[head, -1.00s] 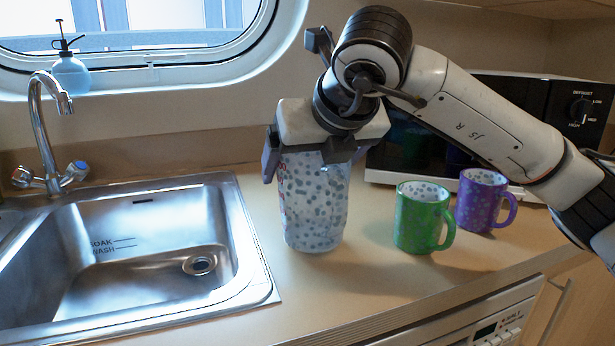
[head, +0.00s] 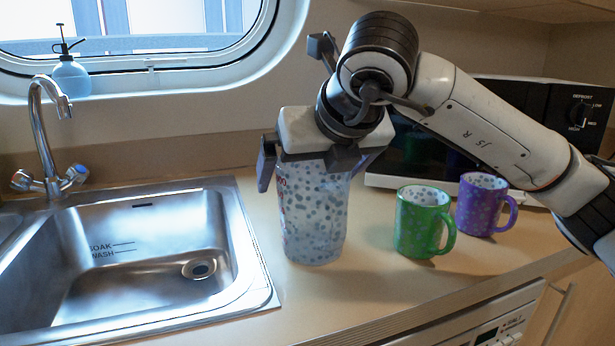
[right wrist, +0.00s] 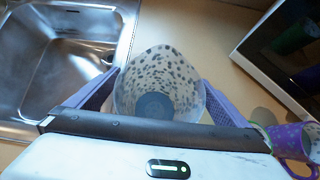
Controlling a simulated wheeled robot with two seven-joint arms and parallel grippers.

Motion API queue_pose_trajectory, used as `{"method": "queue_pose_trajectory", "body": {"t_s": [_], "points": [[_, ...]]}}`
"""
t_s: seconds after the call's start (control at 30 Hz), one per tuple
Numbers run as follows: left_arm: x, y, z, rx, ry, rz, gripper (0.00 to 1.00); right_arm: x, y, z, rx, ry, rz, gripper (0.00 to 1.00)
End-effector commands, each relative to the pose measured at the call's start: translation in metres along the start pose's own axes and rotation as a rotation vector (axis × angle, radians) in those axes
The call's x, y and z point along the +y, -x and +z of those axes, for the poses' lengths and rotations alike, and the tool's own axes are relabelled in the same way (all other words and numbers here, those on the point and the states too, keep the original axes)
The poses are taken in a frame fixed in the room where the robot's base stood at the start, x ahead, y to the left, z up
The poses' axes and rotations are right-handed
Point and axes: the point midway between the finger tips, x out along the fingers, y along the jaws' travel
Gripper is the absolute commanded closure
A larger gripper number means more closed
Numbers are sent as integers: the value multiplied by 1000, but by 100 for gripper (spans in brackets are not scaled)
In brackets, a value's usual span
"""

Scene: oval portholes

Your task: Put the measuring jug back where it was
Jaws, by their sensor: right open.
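The measuring jug (head: 313,215) is clear with grey spots and stands upright on the counter, just right of the sink. My right gripper (head: 310,170) is over the top of the jug, pointing down. Its fingers are open, one on each side of the rim. In the right wrist view the jug (right wrist: 158,85) sits between the two spread fingers (right wrist: 158,98), its inside and base visible from above. A gap shows at the left finger in the head view; contact on the right side is hard to tell. My left gripper is not in view.
A green spotted mug (head: 424,222) and a purple spotted mug (head: 484,205) stand to the right of the jug. A microwave (head: 540,110) is behind them. The steel sink (head: 262,290) and tap (head: 40,130) are to the left. The front counter is clear.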

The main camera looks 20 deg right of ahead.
Motion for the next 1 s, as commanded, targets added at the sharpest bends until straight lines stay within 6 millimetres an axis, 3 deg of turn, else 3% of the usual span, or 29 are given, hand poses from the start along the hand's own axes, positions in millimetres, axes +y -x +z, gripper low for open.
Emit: {"method": "queue_pose_trajectory", "body": {"t_s": [0.3,0.5,1.0], "points": [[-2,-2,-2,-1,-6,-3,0,0,70,1,-4,0,0,0],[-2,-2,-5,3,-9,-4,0,0,98,0,-2,0,-1,0],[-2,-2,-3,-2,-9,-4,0,0,105,0,0,0,-2,0]]}}
